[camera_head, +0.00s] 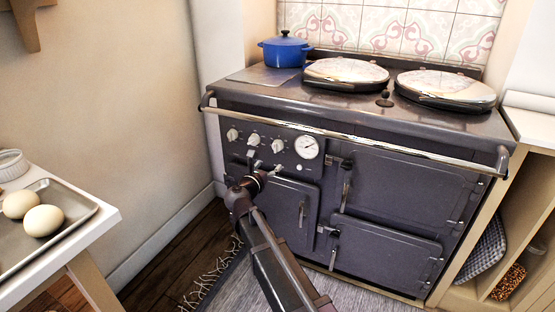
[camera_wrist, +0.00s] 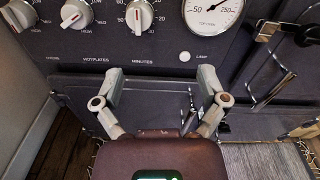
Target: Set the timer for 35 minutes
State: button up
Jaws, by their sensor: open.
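The timer knob (camera_wrist: 140,14) is white with a red mark, above the label "MINUTES" in the wrist view. Numbers are printed around it, and its top is cut off by the frame edge. It is the third knob (camera_head: 277,145) from the left on the range's panel in the head view. I cannot read its exact setting. My gripper (camera_wrist: 160,78) is open and empty, its fingertips spread wide below the knob in the wrist picture. In the head view my gripper (camera_head: 268,166) is in front of the panel, just below and left of the timer knob, apparently not touching it.
Left of the timer are the hotplates knob (camera_wrist: 76,14) and another knob (camera_wrist: 20,12). A round dial gauge (camera_head: 307,147) and a lamp (camera_wrist: 185,56) are to its right. A long rail (camera_head: 350,133) runs above the panel. A tray (camera_head: 85,207) with eggs is at left.

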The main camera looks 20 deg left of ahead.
aim_at(276, 149)
jog(key=shift+s+a+f+n+y, duration=0.1)
jog(key=shift+s+a+n+y, duration=0.2)
jog(key=shift+a, duration=0.35)
jog(key=shift+s+a+f+n+y, duration=0.1)
jog(key=shift+a+n, duration=0.3)
jog(key=shift+a, duration=0.2)
jog(key=shift+w, duration=0.1)
jog(key=w, duration=1.3)
jog(key=shift+w+d, duration=0.15)
jog(key=shift+w, duration=0.15)
jog(key=c, duration=1.2)
jog(key=shift+o, duration=0.3)
jog(key=shift+d, duration=0.2)
jog(key=shift+a, duration=0.1)
